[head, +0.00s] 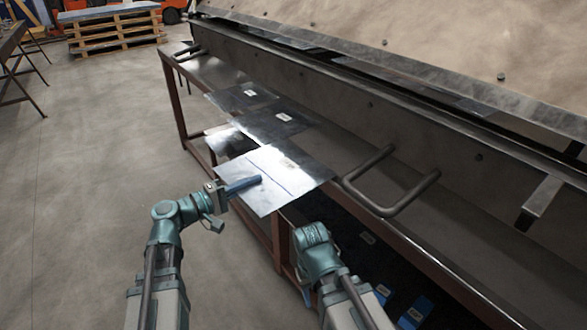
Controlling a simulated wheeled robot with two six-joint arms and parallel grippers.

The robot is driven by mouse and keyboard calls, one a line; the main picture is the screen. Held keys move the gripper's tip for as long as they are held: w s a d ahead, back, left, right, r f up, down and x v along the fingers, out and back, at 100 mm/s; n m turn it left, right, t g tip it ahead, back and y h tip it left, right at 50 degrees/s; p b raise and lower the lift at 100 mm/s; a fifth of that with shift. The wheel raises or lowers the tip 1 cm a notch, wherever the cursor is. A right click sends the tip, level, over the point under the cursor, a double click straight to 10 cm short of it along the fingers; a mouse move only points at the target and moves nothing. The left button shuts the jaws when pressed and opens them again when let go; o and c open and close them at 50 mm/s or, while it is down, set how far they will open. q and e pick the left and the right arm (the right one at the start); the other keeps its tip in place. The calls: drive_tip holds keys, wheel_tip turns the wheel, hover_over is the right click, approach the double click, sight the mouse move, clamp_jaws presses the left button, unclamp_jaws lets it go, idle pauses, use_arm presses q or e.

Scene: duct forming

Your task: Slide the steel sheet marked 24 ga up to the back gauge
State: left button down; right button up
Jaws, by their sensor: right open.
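Several thin shiny steel sheets lie along the bench. The nearest sheet (300,180) has a small white label and a thin blue line across it, and its near corner hangs past the bench edge. Two more sheets, a middle one (265,127) and a far one (226,98), also bear labels. I cannot read any label, so I cannot tell which is 24 ga. My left gripper (250,183) has its blue fingers over the nearest sheet's left part; their gap does not show. My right gripper (306,295) is open, low by the bench's front, mostly hidden by its wrist. I cannot single out the back gauge.
A large machine with a long slot (420,85) stands behind the bench (425,265). A U-shaped handle (425,190) sticks out right of the nearest sheet, and a metal bracket (541,198) is farther right. Blue items (412,314) lie below. Pallets (115,30) stand far off.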

use_arm(q)
drive_tip(key=v, duration=0.9)
drive_tip(key=shift+s, duration=0.15)
idle(0.5)
